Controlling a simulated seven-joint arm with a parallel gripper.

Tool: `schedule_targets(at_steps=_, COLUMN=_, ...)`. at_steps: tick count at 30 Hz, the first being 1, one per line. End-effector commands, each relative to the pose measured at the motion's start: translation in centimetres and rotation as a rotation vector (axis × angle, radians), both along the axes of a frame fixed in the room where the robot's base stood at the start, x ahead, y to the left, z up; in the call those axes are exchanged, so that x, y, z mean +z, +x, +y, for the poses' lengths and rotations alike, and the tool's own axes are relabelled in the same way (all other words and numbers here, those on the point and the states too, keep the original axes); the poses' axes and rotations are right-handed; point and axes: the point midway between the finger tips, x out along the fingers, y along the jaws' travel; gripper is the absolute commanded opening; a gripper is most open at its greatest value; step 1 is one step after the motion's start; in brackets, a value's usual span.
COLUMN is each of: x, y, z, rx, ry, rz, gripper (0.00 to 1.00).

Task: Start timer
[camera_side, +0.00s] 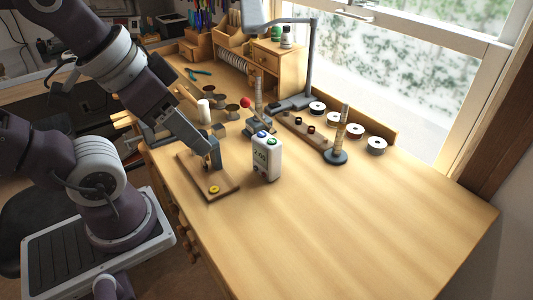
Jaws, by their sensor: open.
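The timer (267,164) is a small white upright box standing on the wooden workbench. Its front has a small display with greenish digits, too small to read surely. A blue button (261,134) and a green button (271,141) sit on its top. My gripper (211,161) is open, to the left of the timer and apart from it, low over a brown wooden board. Its fingers are small and partly hidden by the wrist, and I see nothing held between them.
The brown board (226,190) carries a yellow ring (214,189). A red-knobbed lever device (258,126) stands just behind the timer. A ring-stacked post (337,152) and several spools (376,145) are at back right. The bench's right and front are clear.

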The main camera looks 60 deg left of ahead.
Motion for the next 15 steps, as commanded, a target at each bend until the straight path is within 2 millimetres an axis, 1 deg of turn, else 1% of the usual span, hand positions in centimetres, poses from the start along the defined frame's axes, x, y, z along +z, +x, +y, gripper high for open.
schedule_targets(at_steps=9, x=0.0, y=0.0, z=0.0, rx=0.0, ry=0.0, rz=0.0, gripper=0.47)
schedule_targets(at_steps=11, x=0.1, y=0.1, z=0.0, rx=0.006, ry=-0.003, rz=0.002, gripper=0.35)
schedule_targets(at_steps=12, x=0.4, y=0.4, z=0.0, rx=0.028, ry=-0.015, rz=0.009, gripper=0.27)
schedule_targets(at_steps=13, x=0.8, y=0.7, z=0.0, rx=0.06, ry=-0.032, rz=0.023, gripper=0.21)
schedule_targets(at_steps=14, x=1.3, y=1.2, z=0.1, rx=0.104, ry=-0.056, rz=0.038, gripper=0.15)
schedule_targets(at_steps=15, x=2.2, y=2.2, z=0.1, rx=0.189, ry=-0.097, rz=0.068, gripper=0.07)
